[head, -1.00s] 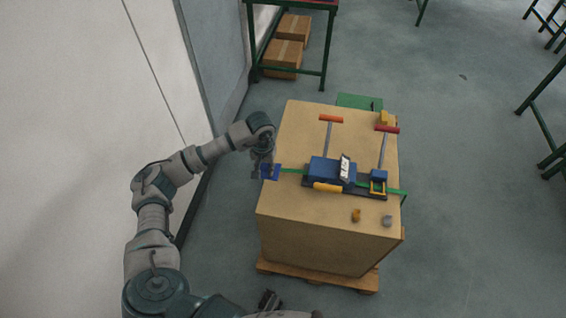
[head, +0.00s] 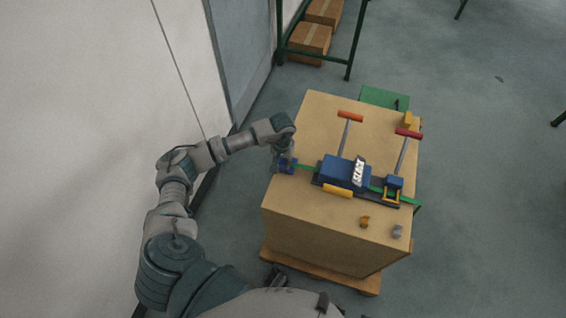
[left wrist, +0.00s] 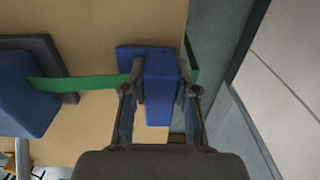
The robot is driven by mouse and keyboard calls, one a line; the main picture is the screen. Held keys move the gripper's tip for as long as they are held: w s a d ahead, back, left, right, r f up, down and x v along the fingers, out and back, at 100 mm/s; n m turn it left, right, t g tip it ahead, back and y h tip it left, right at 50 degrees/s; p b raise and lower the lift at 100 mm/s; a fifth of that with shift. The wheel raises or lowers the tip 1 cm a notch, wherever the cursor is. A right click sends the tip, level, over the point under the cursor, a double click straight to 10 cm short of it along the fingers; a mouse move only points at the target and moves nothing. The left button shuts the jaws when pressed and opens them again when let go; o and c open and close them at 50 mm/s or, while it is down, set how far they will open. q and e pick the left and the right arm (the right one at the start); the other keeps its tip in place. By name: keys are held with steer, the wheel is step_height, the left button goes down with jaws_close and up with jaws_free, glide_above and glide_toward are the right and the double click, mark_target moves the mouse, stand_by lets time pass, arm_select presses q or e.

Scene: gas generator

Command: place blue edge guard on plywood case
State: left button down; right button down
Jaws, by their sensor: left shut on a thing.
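The plywood case (head: 335,220) stands on a pallet, with a green strap (head: 306,167) running across its top. My left gripper (head: 283,158) is at the case's left edge, shut on the blue edge guard (head: 289,166). In the left wrist view the blue guard (left wrist: 160,88) sits between both fingers, with one flange toward the case top. The green strap (left wrist: 85,83) reaches the guard and shows again beyond it, at the case edge. I cannot tell whether the guard touches the wood. My right gripper is not in view.
Small yellow (head: 364,222) and grey (head: 397,231) pieces lie near the front. A wall (head: 90,130) is close on the left.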

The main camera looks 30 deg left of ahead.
mark_target(282, 160)
arm_select(q)
steer(key=shift+a+f, duration=0.1)
steer(key=shift+f, duration=0.15)
steer(key=c, duration=0.9)
jaws_free()
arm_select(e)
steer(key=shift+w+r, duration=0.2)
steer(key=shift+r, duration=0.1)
arm_select(q)
step_height(282, 160, up, 11)
steer(key=shift+r, duration=0.1)
steer(key=shift+s+r, duration=0.1)
steer(key=shift+r, duration=0.35)
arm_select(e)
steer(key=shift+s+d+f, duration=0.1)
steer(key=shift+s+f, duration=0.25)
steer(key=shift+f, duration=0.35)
